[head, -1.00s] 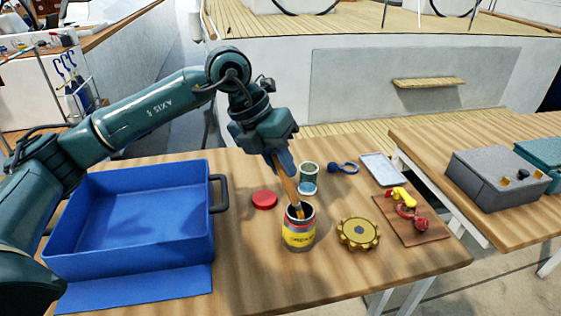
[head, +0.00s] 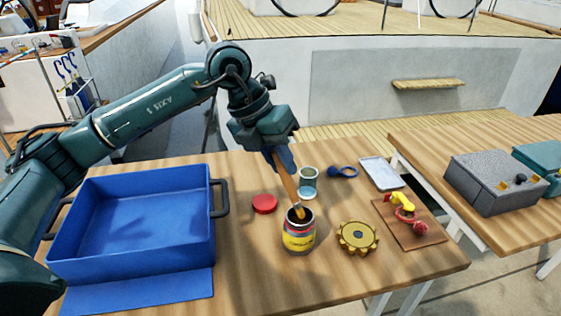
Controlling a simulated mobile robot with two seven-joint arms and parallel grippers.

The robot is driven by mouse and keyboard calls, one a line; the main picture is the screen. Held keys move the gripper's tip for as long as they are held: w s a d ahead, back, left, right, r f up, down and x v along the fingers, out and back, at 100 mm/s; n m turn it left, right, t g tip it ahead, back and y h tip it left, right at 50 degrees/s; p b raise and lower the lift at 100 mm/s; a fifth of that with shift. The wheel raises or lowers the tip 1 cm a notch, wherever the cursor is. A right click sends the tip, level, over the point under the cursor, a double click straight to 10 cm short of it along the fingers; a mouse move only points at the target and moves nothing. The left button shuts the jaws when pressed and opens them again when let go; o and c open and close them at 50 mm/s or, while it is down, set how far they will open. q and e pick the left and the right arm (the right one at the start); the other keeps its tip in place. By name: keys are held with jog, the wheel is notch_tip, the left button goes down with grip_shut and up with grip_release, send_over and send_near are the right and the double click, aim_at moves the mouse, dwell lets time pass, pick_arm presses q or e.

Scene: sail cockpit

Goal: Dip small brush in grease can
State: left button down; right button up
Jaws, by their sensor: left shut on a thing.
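The grease can (head: 299,239) is an open can with a yellow label, upright near the middle of the wooden table. My left gripper (head: 281,161) is above and slightly left of the can, shut on the small brush (head: 289,187). The brush has a wooden handle and tilts, its lower end at the can's mouth. My right gripper is not in view.
A blue bin (head: 135,225) fills the table's left. A red lid (head: 265,204), a small jar (head: 308,182), a blue shackle-like item (head: 343,171), a brass gear (head: 358,237), a metal tray (head: 381,173) and a board (head: 420,234) with red and yellow parts surround the can. A grey box (head: 491,179) stands on the right table.

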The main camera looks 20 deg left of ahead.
pick_arm(q)
jog(key=shift+r+p, duration=1.45)
jog(key=shift+r, duration=1.05)
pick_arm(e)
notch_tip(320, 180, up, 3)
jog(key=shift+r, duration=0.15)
pick_arm(q)
jog(key=shift+f, duration=0.1)
